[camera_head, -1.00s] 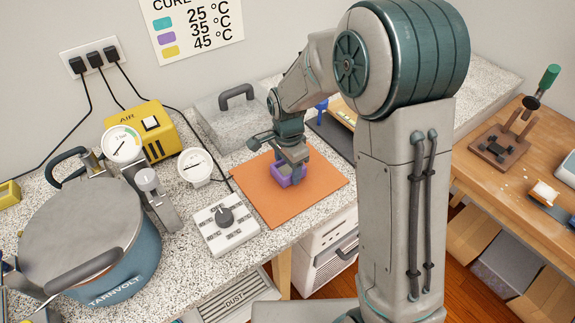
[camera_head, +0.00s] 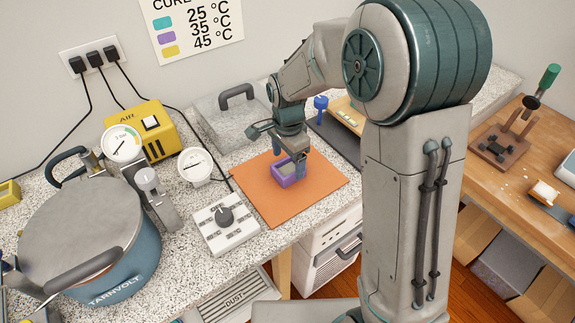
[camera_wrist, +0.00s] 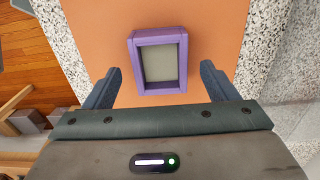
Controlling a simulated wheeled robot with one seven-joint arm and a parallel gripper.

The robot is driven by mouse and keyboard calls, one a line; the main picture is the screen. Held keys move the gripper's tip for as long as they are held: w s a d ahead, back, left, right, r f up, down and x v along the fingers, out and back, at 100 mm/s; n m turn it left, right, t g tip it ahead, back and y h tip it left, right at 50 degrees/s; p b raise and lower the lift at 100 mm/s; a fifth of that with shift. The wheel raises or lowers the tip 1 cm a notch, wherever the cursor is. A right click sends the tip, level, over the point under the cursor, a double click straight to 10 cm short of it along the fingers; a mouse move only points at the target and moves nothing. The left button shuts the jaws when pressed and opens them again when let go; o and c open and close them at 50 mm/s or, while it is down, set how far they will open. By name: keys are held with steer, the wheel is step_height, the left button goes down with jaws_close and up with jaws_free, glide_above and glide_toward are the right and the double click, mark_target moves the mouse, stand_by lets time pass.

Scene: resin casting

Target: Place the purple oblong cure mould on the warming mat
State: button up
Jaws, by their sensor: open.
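The purple oblong mould (camera_head: 286,173) lies on the orange warming mat (camera_head: 258,200), away from the mat's edges. In the wrist view the mould (camera_wrist: 182,61) is a purple rectangular frame around a grey-beige centre, flat on the orange surface (camera_wrist: 95,40). My gripper (camera_head: 290,155) is above and just behind the mould in the head view.
A white control box with a dial (camera_head: 225,224) stands at the mat's left. A clear lidded cover (camera_head: 230,118) with a dark handle is behind it. A blue pressure pot (camera_head: 85,235), a yellow air unit (camera_head: 140,130) and a gauge (camera_head: 195,166) stand further left. Bare mat surrounds the mould.

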step_height(320, 180, up, 9)
steer(key=s+d+r+n+t, duration=0.1)
steer(key=s+d+n, duration=0.4)
steer(key=s+d, duration=0.2)
steer(key=s+d+n+t, duration=0.2)
steer(key=s+d+n, duration=0.4)
steer(key=s, duration=0.6)
steer(key=shift+d+r, duration=0.4)
